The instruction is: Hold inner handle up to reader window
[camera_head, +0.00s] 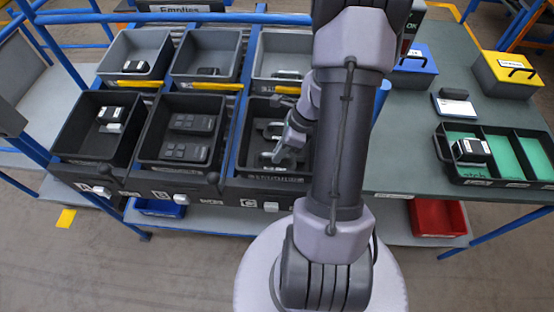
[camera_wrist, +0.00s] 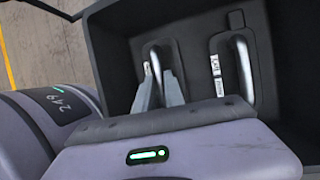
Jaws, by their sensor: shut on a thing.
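Two inner handles, each a bright metal bar on a dark backing plate, lie in the black bin marked C (camera_head: 244,172). In the wrist view, one inner handle (camera_wrist: 157,62) is between the fingers of my gripper (camera_wrist: 159,88), which is shut on its bar. The other handle (camera_wrist: 243,72) lies to its right, with small white labels on its plate. In the head view my gripper (camera_head: 281,151) reaches down into bin C, and the handles are partly hidden there. A dark device showing "OK" (camera_head: 410,27) stands behind my arm, mostly hidden; I cannot tell whether it is the reader.
Black bins A (camera_head: 67,147) and B (camera_head: 151,160) hold other parts. Grey bins (camera_head: 206,50) stand behind. On the green table to the right are a divided tray (camera_head: 500,182), a blue box (camera_head: 415,66) and a yellow box (camera_head: 510,75). Bin walls surround my gripper.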

